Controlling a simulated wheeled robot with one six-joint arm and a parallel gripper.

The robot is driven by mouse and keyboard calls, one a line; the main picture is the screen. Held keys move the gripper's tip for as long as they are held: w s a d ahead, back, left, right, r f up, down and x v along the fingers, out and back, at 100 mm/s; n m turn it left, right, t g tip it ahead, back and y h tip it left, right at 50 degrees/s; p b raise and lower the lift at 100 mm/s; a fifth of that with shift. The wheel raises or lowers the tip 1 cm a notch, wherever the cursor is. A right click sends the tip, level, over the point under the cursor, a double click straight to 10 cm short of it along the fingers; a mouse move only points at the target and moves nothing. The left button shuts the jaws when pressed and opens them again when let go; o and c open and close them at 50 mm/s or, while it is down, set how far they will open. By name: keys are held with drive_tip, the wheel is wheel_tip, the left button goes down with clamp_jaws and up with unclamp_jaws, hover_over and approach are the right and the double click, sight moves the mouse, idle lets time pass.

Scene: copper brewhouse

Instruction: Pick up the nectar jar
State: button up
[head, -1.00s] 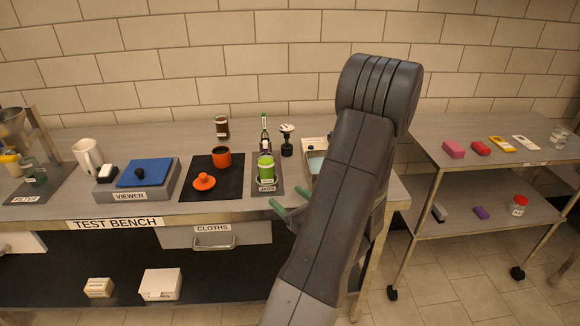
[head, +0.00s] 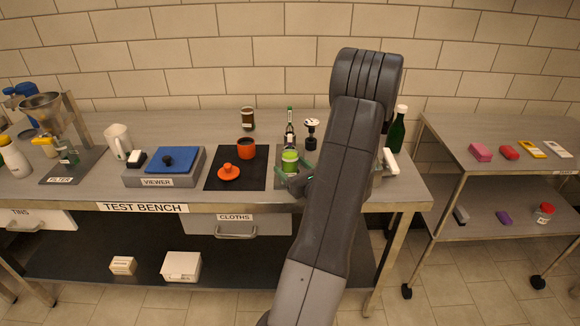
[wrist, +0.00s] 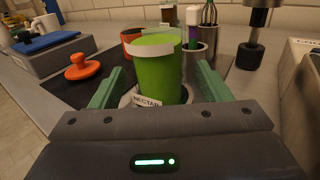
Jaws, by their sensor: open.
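The nectar jar (wrist: 158,72) is a green cylinder with a pale band near its top and a label reading NECTAR low on its front. In the head view the green jar (head: 290,158) stands upright near the bench front, right of the black mat. My gripper (wrist: 160,80) is open, its green fingers to the left and right of the jar with visible gaps. In the head view my gripper (head: 295,178) is at the jar's front, partly hidden by my arm. The jar's lower edge is partly hidden by the gripper body in the wrist view.
A black mat (head: 257,182) with an orange pot (head: 246,149) and orange lid (head: 229,172) lies left of the jar. A metal cup (wrist: 206,42) with a whisk and a dark-based tool (wrist: 250,52) stand behind and right. A pale box (wrist: 300,68) is at the right.

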drive_tip(key=shift+x, duration=0.95)
drive_tip(key=shift+c, duration=0.4)
drive_tip(key=c, duration=1.1)
drive_tip(key=shift+c, duration=0.3)
drive_tip(key=shift+r, duration=0.1)
